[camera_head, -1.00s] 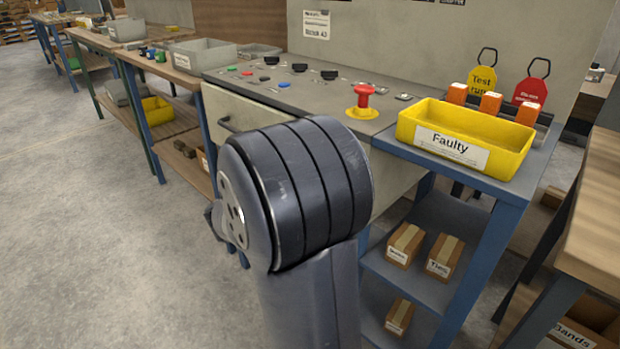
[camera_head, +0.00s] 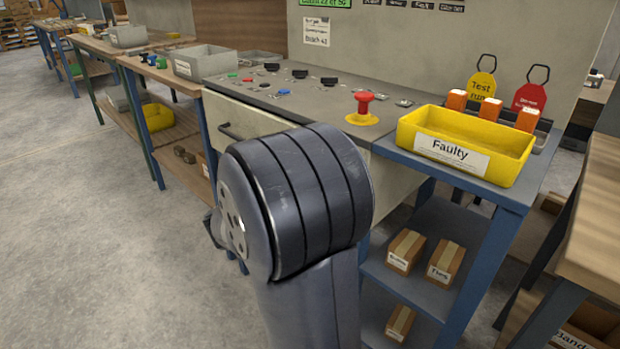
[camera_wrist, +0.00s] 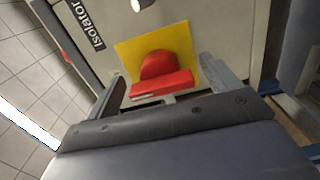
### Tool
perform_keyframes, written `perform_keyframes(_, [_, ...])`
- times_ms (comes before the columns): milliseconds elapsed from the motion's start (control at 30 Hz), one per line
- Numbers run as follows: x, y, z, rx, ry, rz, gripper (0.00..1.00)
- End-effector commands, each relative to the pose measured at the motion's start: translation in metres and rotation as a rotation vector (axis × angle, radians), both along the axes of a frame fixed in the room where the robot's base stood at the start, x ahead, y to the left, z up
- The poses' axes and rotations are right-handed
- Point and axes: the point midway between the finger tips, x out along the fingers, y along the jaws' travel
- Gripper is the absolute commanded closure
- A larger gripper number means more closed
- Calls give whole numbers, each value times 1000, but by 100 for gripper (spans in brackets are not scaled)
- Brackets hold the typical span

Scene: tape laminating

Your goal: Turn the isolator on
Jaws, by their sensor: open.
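The isolator shows in the wrist view as a red rotary knob (camera_wrist: 160,68) on a yellow square plate (camera_wrist: 186,42), fixed to a grey panel with a black "Isolator" label (camera_wrist: 88,24). My gripper (camera_wrist: 164,82) is open, with one finger on the left and one on the right of the knob. Gaps show between the fingers and the knob, and I cannot tell the depth between them. The knob's lower part lies close to the gripper's body edge. In the head view my arm hides the gripper and the isolator.
In the head view a red mushroom button (camera_head: 363,103) stands on the console top (camera_head: 325,108). A yellow "Faulty" bin (camera_head: 465,145) is to its right on a blue-framed stand (camera_head: 480,193). Wooden benches run along the left, with open floor (camera_head: 70,220) in front.

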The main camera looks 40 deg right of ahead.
Motion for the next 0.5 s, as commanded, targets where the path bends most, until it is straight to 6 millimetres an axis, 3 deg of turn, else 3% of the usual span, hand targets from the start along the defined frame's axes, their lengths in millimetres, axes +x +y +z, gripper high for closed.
perform_keyframes(167, [0,19,2,0,0,5,16])
perform_keyframes(500, [-5,78,1,0,1,6,16])
